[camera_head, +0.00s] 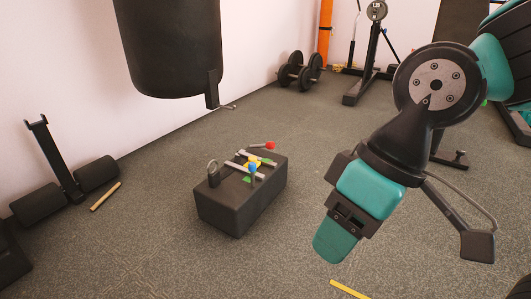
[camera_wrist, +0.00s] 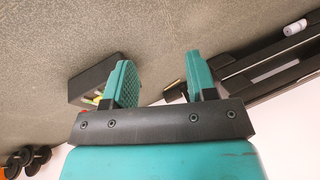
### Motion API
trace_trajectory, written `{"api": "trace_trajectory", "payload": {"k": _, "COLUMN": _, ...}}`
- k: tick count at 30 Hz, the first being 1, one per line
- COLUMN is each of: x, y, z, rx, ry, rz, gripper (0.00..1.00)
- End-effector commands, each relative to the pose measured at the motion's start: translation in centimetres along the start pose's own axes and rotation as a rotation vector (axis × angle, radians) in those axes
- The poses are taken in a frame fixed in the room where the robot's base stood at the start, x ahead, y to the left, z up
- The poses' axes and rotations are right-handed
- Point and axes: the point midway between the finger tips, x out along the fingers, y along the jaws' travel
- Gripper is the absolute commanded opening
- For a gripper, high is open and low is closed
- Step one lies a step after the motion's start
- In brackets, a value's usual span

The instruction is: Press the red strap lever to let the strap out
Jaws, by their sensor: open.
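The red-tipped lever (camera_head: 269,146) lies at the back of the top of a dark box (camera_head: 240,208) on the floor, left of centre in the head view. A blue-knobbed lever (camera_head: 252,168), grey bars and yellow and green parts sit on the same top. My gripper (camera_head: 336,240) hangs in the air to the right of the box, pointing down, apart from it. In the wrist view its two teal fingers (camera_wrist: 160,80) stand apart with nothing between them.
A black punching bag (camera_head: 168,45) hangs above and behind the box. Dumbbells (camera_head: 300,72) lie at the back. A padded stand (camera_head: 62,165) and a wooden stick (camera_head: 105,196) are at the left. The floor around the box is clear.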

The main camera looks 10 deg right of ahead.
Motion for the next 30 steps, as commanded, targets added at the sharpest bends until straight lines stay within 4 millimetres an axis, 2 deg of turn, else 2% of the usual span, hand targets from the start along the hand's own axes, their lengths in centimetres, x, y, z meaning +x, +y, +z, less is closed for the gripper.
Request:
{"api": "trace_trajectory", "payload": {"k": 12, "x": 0.1, "y": 0.0, "z": 0.0, "rx": 0.0, "ry": -0.001, "rz": 0.0, "gripper": 0.52}}
{"api": "trace_trajectory", "payload": {"k": 13, "x": 0.1, "y": 0.0, "z": 0.0, "rx": 0.0, "ry": -0.001, "rz": 0.0, "gripper": 0.5}}
{"api": "trace_trajectory", "payload": {"k": 19, "x": -1.1, "y": -0.3, "z": -0.2, "rx": 0.0, "ry": -0.001, "rz": 0.0, "gripper": 0.04}}
{"api": "trace_trajectory", "payload": {"k": 20, "x": -1.6, "y": -0.5, "z": -0.3, "rx": 0.0, "ry": -0.001, "rz": 0.0, "gripper": 0.0}}
{"api": "trace_trajectory", "payload": {"k": 23, "x": -3.7, "y": -1.2, "z": -0.8, "rx": 0.0, "ry": -0.001, "rz": 0.0, "gripper": 0.0}}
{"api": "trace_trajectory", "payload": {"k": 26, "x": -6.8, "y": -2.1, "z": -1.5, "rx": 0.0, "ry": -0.001, "rz": 0.0, "gripper": 0.0}}
{"api": "trace_trajectory", "payload": {"k": 30, "x": -12.1, "y": -3.8, "z": -2.7, "rx": 0.0, "ry": 0.0, "rz": 0.0, "gripper": 0.0}}
